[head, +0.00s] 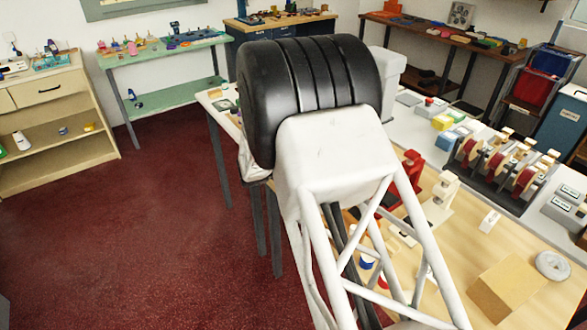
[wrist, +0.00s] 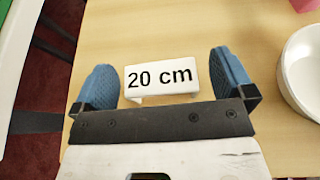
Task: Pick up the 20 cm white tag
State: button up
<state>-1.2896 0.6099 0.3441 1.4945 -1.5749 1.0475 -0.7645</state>
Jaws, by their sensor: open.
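The white tag (wrist: 161,78) with black "20 cm" lettering stands on the wooden tabletop in the wrist view. My gripper (wrist: 166,75) is open, with one blue finger pad to the left of the tag and one to the right. There is a gap between the tag and each pad. In the head view my own arm covers much of the counter, and I cannot make out this tag or my gripper's fingers there.
A white round bowl (wrist: 305,63) stands right of my gripper, close to the right finger. The table's edge and red floor lie to the left. In the head view, tape dispensers (head: 500,165), a cardboard-coloured block (head: 510,288) and a grey ring (head: 553,265) occupy the counter's right side.

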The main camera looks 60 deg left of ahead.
jog(key=shift+x, duration=1.25)
jog(key=c, duration=1)
jog(key=shift+r, duration=0.2)
jog(key=shift+r, duration=0.5)
jog(key=shift+s+d+r, duration=0.1)
jog(key=shift+d+r, duration=0.05)
jog(key=shift+r, duration=0.4)
jog(key=shift+s+d+r, duration=0.1)
jog(key=shift+d+r, duration=0.05)
jog(key=shift+r, duration=0.45)
jog(key=s+d, duration=0.2)
jog(key=d, duration=0.2)
jog(key=s+d, duration=0.2)
jog(key=d, duration=0.3)
jog(key=s+d+r, duration=0.1)
jog(key=s+d, duration=0.2)
jog(key=d, duration=0.1)
jog(key=shift+d+r, duration=0.15)
jog(key=shift+d, duration=0.15)
